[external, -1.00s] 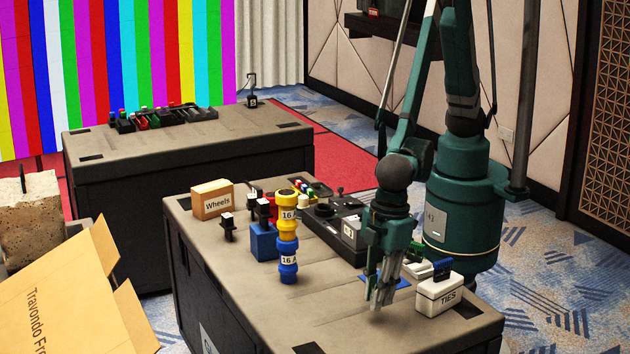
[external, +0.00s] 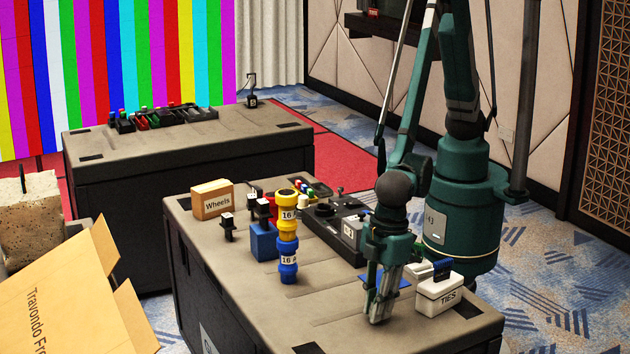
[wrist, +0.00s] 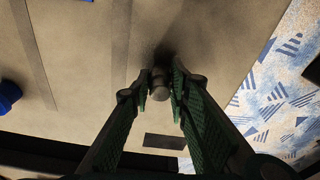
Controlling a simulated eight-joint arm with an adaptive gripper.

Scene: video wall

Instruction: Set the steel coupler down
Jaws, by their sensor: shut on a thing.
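My gripper (external: 379,318) points down over the near right part of the front case top (external: 345,325), left of the white TIES box. In the wrist view my gripper (wrist: 160,85) is shut on the steel coupler (wrist: 160,82), a small grey cylinder between the fingertips. A dark shadow lies on the case top right beside the coupler. Whether the coupler touches the surface I cannot tell. In the external view the fingers hide the coupler.
The white TIES box (external: 440,293) stands close to the right of my gripper. Yellow and blue 16 A connectors (external: 288,240) stand to the left, with the Wheels box (external: 212,199) behind. A black device (external: 335,230) lies behind my gripper. The case top between the connectors and my gripper is clear.

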